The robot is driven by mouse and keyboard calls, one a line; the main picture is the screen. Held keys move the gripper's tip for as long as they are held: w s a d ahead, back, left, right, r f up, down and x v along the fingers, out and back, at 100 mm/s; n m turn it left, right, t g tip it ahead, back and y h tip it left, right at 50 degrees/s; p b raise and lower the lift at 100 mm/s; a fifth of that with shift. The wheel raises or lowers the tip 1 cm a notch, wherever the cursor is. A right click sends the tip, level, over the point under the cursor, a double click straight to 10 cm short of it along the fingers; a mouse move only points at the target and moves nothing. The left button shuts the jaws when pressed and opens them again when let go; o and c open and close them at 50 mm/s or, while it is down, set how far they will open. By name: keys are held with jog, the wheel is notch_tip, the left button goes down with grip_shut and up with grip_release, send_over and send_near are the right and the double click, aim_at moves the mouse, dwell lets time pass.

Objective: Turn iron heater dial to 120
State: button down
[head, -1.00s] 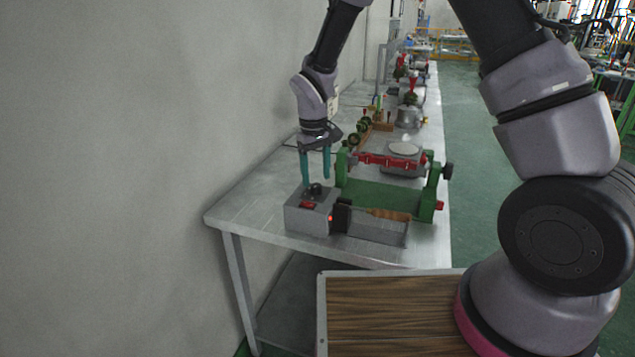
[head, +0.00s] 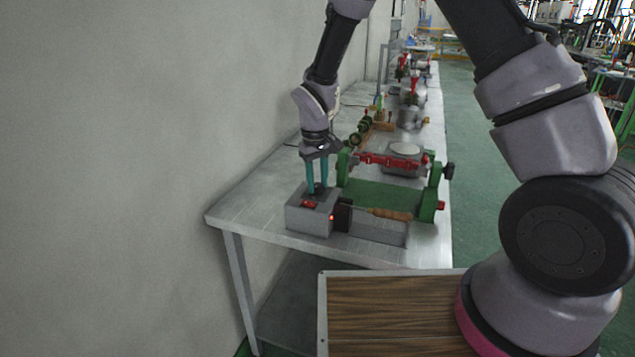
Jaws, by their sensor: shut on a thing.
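The iron heater (head: 302,221) is a grey box at the near end of the metal bench, with a red switch (head: 309,204) on top and a small red light on its front. Its dark dial stands on top behind the switch and is now mostly hidden between my fingers. My gripper (head: 317,189) points straight down with its two teal fingers close together, shut on the dial. The dial's scale and setting are too small to read. An iron with a wooden handle (head: 390,214) lies at the heater's right side.
A green frame (head: 385,193) with a red bar stands just behind and right of the heater. More tools and machines line the metal bench (head: 258,196) farther back. A grey wall is close on the left. A wood-topped surface (head: 390,310) is in front.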

jog(key=shift+m, duration=0.4)
jog(key=m, duration=0.4)
jog(key=shift+a+m, duration=0.1)
jog(key=shift+m, duration=0.2)
jog(key=m, duration=0.5)
jog(key=shift+w+m+g, duration=0.1)
jog(key=shift+m+g, duration=0.2)
jog(key=c, duration=0.5)
grip_release()
jog(key=shift+r, duration=0.1)
jog(key=r, duration=1)
jog(key=shift+w+a+r, duration=0.1)
jog(key=shift+a+r, duration=0.15)
jog(key=shift+r, duration=0.1)
